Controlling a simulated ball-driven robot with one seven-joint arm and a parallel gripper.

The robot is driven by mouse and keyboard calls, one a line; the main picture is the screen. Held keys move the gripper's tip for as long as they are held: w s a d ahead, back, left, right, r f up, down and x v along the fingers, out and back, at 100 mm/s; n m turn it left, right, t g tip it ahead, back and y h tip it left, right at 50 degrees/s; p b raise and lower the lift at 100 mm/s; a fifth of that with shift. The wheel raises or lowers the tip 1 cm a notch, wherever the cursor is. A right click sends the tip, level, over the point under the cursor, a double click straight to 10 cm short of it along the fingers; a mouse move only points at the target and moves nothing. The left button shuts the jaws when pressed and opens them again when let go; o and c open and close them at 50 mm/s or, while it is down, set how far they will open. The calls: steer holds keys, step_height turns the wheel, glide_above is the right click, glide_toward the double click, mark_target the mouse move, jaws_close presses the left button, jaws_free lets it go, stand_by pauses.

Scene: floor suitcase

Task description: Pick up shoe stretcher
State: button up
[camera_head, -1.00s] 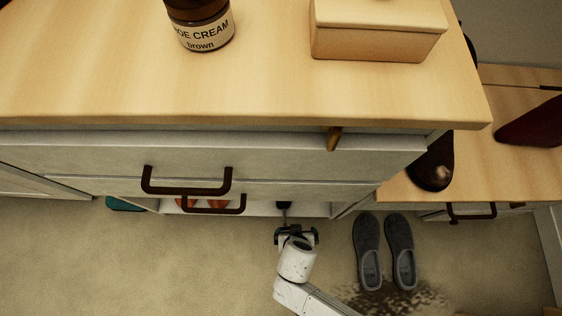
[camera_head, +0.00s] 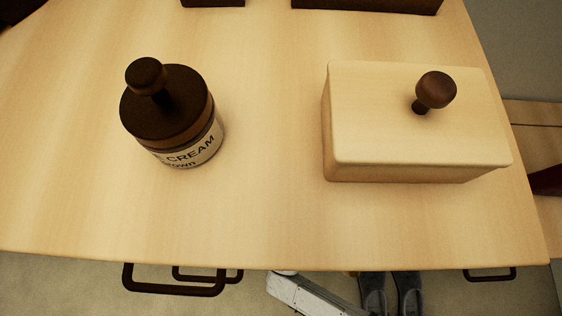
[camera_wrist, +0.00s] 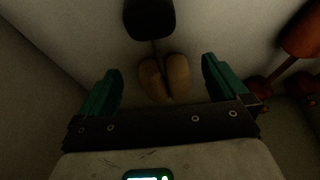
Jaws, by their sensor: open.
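A shoe stretcher (camera_wrist: 178,76) lies on a pale surface in the wrist view. It has a split brown wooden toe, a thin rod and a dark heel block (camera_wrist: 150,18). My gripper (camera_wrist: 160,70) is open, with one green finger on each side of the wooden toe. Both fingers look apart from it. In the head view the gripper and this stretcher are hidden below the cabinet top; only a white link of my arm shows past its front edge.
Orange-red wooden pieces (camera_wrist: 302,36) lie right of my gripper; a pale wall rises at left. The cabinet top (camera_head: 270,225) holds a shoe cream jar (camera_head: 168,105) and a lidded wooden box (camera_head: 415,125). Grey shoes (camera_head: 408,292) are on the floor below.

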steer(key=w+b, duration=0.1)
steer(key=w, duration=0.5)
steer(key=shift+w+a+b, duration=0.2)
steer(key=shift+b, duration=0.15)
steer(key=b+x, duration=0.3)
steer(key=x, duration=0.2)
steer(key=shift+w+b, duration=0.3)
steer(key=shift+b, duration=0.1)
steer(key=c, duration=1.1)
